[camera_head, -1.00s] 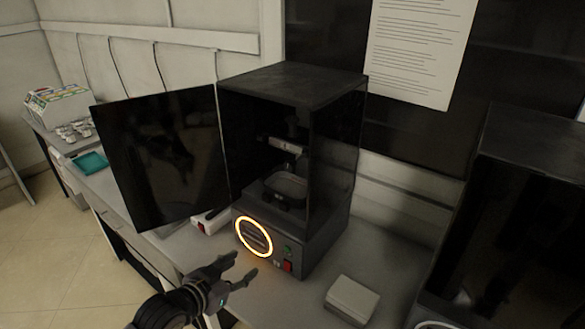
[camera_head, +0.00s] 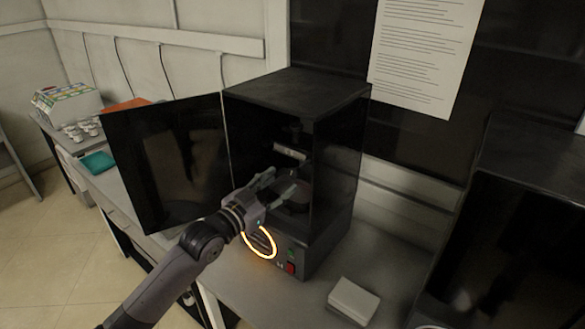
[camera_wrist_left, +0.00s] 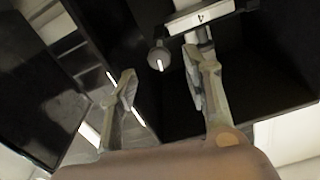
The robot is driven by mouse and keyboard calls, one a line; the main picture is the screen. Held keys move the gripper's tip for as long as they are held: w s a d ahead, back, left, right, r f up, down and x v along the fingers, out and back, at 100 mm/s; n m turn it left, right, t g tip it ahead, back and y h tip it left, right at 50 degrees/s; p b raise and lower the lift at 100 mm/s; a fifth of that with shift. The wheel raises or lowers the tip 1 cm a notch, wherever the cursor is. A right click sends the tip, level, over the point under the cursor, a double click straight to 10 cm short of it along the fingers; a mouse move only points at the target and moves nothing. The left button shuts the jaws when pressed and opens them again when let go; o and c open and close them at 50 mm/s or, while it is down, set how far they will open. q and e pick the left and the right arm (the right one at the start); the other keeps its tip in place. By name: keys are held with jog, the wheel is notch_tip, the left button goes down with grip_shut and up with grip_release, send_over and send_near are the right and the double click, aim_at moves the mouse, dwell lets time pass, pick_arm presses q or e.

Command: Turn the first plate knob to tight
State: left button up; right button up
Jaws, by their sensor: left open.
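The black cabinet machine (camera_head: 315,90) stands on the bench with its dark door (camera_head: 165,165) swung open to the left. My left gripper (camera_head: 283,183) is at the open front of the cabinet, its fingers spread and empty. In the left wrist view the gripper (camera_wrist_left: 161,66) has one finger either side of a small round grey knob (camera_wrist_left: 156,57) with a white stripe. The knob appears beyond the fingertips; I cannot tell whether either finger touches it. A pale block marked 4 (camera_wrist_left: 201,17) is above and to the right of the knob. My right gripper is not in view.
A small white box (camera_head: 353,299) lies on the bench to the right. Another dark cabinet (camera_head: 520,190) stands at the right edge.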

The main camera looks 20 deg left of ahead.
aim_at(291, 175)
pick_arm(q)
jog(key=p+x, duration=0.1)
jog(key=x, duration=0.5)
jog(key=shift+w+d, duration=0.1)
grip_shut()
dwell(0.4)
